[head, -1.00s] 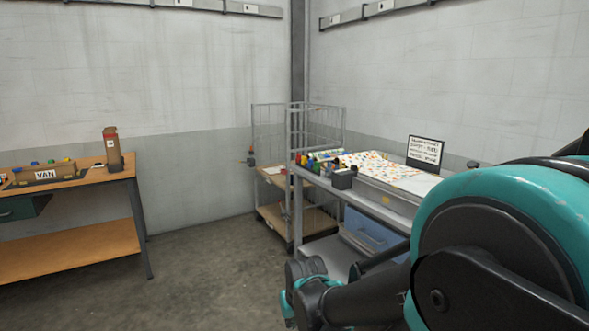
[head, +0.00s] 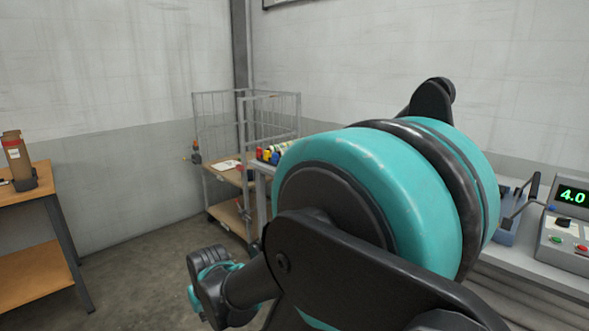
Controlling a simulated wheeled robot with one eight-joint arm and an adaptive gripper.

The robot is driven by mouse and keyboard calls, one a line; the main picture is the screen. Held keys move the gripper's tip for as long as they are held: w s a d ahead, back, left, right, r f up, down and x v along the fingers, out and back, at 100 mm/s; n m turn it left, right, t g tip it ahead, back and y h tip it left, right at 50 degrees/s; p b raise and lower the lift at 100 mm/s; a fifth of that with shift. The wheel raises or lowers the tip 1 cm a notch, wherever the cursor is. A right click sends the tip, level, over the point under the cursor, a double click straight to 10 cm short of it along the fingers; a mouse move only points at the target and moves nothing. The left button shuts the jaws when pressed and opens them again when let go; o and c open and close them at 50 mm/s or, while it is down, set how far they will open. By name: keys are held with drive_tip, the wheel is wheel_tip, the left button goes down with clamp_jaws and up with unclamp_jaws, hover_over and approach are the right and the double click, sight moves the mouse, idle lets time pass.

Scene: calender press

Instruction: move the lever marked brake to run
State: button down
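I cannot make out a lever marked brake, and no such label is readable. At the right edge of the head view, a blue-grey device with a dark upright frame or handle (head: 521,203) stands on a grey bench (head: 545,277); I cannot tell whether this is a lever. Beside it is a control box (head: 566,238) with a green "4.0" display, a black knob or switch and green and red buttons. My large teal and black arm fills the middle and hides much of the bench.
A wire cage trolley (head: 222,150) with wooden shelves stands in the back corner. A wooden workbench (head: 37,270) with a brown holder (head: 17,160) is at the left edge. Small coloured containers (head: 267,154) show behind my arm. Floor between workbench and trolley is clear.

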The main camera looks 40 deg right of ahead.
drive_tip(key=w+d+r+n+t, duration=0.1)
drive_tip(key=w+r+t, duration=0.15)
drive_tip(key=w, duration=0.55)
drive_tip(key=w+d+r+n+t, duration=0.1)
drive_tip(key=w+d+r, duration=0.15)
drive_tip(key=w, duration=0.55)
drive_tip(key=w+d+r+n+t+h, duration=0.1)
drive_tip(key=w+d+r+t+h, duration=0.2)
drive_tip(key=w+d, duration=0.7)
drive_tip(key=w+d+r+t, duration=0.45)
drive_tip(key=w+d, duration=0.25)
drive_tip(key=w, duration=0.5)
drive_tip(key=w+d+f+m+h, duration=0.1)
drive_tip(key=d+h, duration=0.4)
drive_tip(key=d, duration=0.8)
drive_tip(key=w+d+h, duration=0.2)
drive_tip(key=d+h, duration=0.3)
drive_tip(key=d, duration=0.9)
drive_tip(key=s+d+f+m+g+h, duration=0.2)
drive_tip(key=s+d+h, duration=0.3)
drive_tip(key=d, duration=0.4)
drive_tip(key=shift+s+f+g+h, duration=0.3)
drive_tip(key=shift+f+g, duration=0.3)
drive_tip(key=shift+f, duration=0.15)
drive_tip(key=shift+w+d+r, duration=0.1)
